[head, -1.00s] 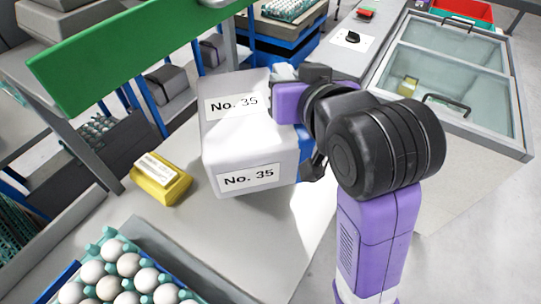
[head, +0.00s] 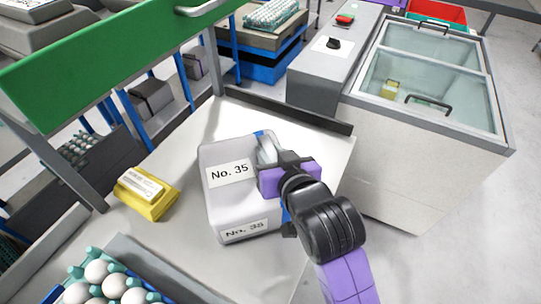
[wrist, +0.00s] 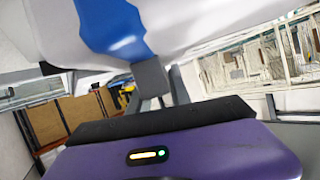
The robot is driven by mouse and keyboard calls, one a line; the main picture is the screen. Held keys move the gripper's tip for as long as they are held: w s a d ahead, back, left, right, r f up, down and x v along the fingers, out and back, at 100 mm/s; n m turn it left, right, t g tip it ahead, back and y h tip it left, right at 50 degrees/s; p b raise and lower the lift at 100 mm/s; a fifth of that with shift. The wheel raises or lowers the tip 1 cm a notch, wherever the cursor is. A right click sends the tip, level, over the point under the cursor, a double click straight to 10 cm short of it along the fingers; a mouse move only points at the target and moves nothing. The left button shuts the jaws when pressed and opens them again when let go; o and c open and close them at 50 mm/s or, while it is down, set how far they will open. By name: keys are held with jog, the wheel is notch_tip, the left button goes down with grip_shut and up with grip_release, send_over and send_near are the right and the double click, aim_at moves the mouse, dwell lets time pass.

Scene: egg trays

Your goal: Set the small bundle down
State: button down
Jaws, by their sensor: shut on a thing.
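The bundle (head: 215,205) is a white, rounded block with "No. 35" labels on two faces and a blue band. It is over the pale table (head: 300,190) in the head view, a little right of the yellow pack. My gripper (head: 268,150) is shut on its right side, near the blue band. The bundle looks low and close to the tabletop; I cannot tell whether its underside touches. In the wrist view the white and blue bundle (wrist: 200,25) fills the top, with my grey fingers (wrist: 150,80) against it.
A yellow pack (head: 147,193) lies left of the bundle. A tray of white eggs (head: 75,275) is at the front left. A green rail (head: 120,60) crosses the back left. A glass-topped chest (head: 430,150) stands right. Bare tabletop shows behind and right of the bundle.

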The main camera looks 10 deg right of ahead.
jog(key=shift+f, duration=0.45)
jog(key=c, duration=1.2)
grip_release()
jog(key=shift+f, duration=0.2)
jog(key=p+v, duration=0.1)
jog(key=v, duration=1.1)
jog(key=shift+r, duration=0.15)
jog(key=shift+d, duration=0.1)
